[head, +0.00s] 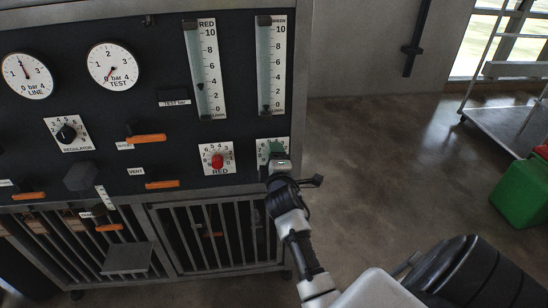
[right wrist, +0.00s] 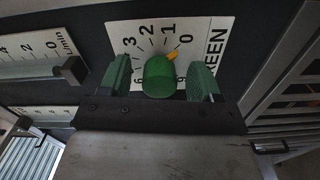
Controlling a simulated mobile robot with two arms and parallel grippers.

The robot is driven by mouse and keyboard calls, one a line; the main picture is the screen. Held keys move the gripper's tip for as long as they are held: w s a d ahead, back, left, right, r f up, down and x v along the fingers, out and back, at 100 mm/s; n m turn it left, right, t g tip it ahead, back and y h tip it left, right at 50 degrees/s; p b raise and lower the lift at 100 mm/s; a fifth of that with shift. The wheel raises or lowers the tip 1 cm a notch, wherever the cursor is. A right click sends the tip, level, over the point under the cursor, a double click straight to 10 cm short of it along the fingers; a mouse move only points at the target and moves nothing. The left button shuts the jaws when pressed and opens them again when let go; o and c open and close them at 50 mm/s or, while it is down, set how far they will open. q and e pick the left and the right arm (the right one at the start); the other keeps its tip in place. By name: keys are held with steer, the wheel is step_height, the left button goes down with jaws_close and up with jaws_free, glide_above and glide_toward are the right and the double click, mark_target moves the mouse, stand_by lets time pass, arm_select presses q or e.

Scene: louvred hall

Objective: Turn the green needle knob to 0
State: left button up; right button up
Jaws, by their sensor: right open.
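The green needle knob (right wrist: 159,77) sits on a white GREEN dial plate (right wrist: 215,50) on the dark panel. Its yellow pointer (right wrist: 173,56) points roughly toward the 0 mark; whether it lines up exactly I cannot tell. In the right wrist view my right gripper (right wrist: 160,80) is open, with one green finger on each side of the knob and visible gaps between. In the head view the right gripper (head: 278,160) is at the panel's lower right and hides much of the knob and dial. My left gripper is not in view.
The red knob (head: 217,161) is just left on its own dial. Above are the RED tube gauge (head: 205,70) and GREEN tube gauge (head: 270,65). Orange-handled valves (head: 147,138) stick out further left. A barred lower section (head: 215,230) lies below.

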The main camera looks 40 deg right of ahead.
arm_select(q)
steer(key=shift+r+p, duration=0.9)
arm_select(e)
steer(key=v, duration=0.7)
